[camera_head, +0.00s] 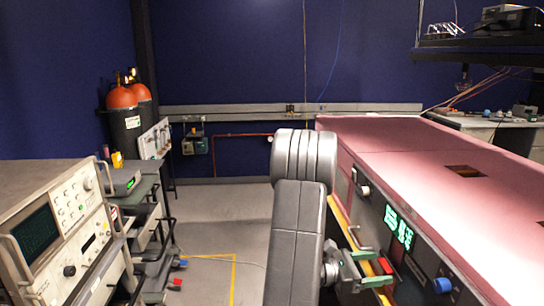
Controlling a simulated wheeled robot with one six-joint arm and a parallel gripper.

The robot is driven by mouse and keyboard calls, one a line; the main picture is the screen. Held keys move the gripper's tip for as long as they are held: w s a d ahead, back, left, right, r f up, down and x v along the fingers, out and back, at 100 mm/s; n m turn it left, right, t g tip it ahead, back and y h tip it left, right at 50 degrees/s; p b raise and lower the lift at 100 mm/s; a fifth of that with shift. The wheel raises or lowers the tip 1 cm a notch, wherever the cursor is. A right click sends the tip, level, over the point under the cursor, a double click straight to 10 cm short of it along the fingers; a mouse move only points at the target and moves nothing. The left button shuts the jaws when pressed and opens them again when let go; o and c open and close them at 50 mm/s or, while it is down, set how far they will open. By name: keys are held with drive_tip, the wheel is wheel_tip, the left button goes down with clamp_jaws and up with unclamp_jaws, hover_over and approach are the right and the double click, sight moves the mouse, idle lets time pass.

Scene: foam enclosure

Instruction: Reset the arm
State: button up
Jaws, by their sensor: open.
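My arm's large grey links rise through the lower middle of the head view and bend at a rounded joint near the centre. My gripper (386,272) shows low and to the right of the links, in front of the pink-topped enclosure's side. It is small in the picture and partly hidden behind my arm. Its jaws are open, and I see nothing held between them. The enclosure (420,160) has a long pink top with dark square openings. Its dark front carries a lit green display (398,226) and a blue knob (442,285). I cannot tell whether my gripper touches it.
A rack of instruments with a screen (32,235) stands at the left. Orange-topped gas cylinders (122,98) stand in the back left corner. A shelf with equipment (480,45) hangs at upper right.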

drive_tip(key=shift+d, duration=0.3)
drive_tip(key=shift+a, duration=0.15)
drive_tip(key=s+a+b, duration=0.1)
drive_tip(key=a+b, duration=0.2)
drive_tip(key=a, duration=1)
drive_tip(key=d+p, duration=0.1)
drive_tip(key=d, duration=0.3)
drive_tip(key=d+p, duration=0.1)
drive_tip(key=d, duration=0.4)
drive_tip(key=w+d+p, duration=0.1)
drive_tip(key=d, duration=0.3)
drive_tip(key=shift+d, duration=0.25)
drive_tip(key=shift+m, duration=0.4)
drive_tip(key=shift+a+m, duration=0.1)
drive_tip(key=shift+m, duration=1.8)
drive_tip(key=a+b, duration=0.2)
drive_tip(key=a, duration=0.9)
drive_tip(key=shift+s, duration=0.45)
